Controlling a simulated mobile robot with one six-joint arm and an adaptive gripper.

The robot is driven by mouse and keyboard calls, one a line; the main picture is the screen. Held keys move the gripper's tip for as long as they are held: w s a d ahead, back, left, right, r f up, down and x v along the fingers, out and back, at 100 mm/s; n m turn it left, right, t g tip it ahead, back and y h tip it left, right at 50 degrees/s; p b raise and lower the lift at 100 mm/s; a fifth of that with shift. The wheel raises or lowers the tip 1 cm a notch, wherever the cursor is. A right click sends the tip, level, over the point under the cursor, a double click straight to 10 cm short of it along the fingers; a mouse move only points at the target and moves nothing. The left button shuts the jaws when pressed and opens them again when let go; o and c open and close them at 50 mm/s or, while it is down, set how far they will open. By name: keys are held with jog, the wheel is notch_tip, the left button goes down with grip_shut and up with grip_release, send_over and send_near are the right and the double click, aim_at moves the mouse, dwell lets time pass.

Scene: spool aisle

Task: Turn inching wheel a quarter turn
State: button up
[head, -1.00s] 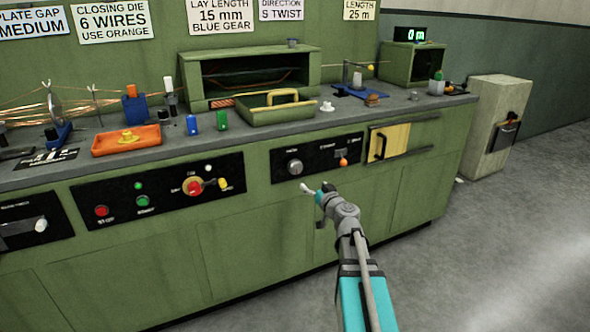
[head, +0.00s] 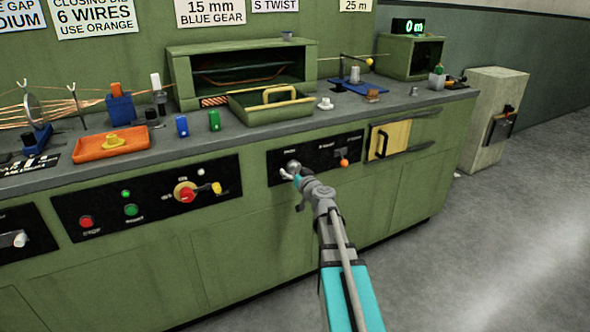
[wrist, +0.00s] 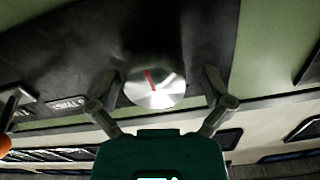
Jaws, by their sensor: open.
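A round silver knob (head: 294,165) sits on the black panel right of centre on the green cabinet front. I take it for the inching wheel, though its label is too small to read surely. In the wrist view the knob (wrist: 158,88) fills the middle, with a red line pointing nearly straight up, tilted slightly left. My gripper (head: 290,174) is at the knob in the head view and partly covers it. In the wrist view its two fingers stand open on either side of the knob, with a visible gap on each side.
An orange-tipped lever (head: 344,162) is on the same panel, close to the right. A yellow door (head: 391,141) is farther right. The left panel carries a red-and-yellow switch (head: 186,192) and push buttons. The worktop above holds a green tray (head: 270,111). Floor on the right is clear.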

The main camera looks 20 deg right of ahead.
jog(key=shift+w+d, duration=0.1)
jog(key=shift+d, duration=0.05)
jog(key=shift+d, duration=0.1)
jog(key=c, duration=0.9)
jog(key=shift+c, duration=0.2)
jog(key=shift+m, duration=0.4)
jog(key=m, duration=0.9)
jog(key=shift+a+r, duration=0.1)
jog(key=shift+a, duration=0.1)
jog(key=m, duration=0.4)
jog(key=shift+r+m, duration=0.1)
jog(key=shift+m, duration=0.2)
jog(key=m, duration=0.4)
jog(key=shift+r+m+p, duration=0.1)
jog(key=shift+m+p, duration=0.2)
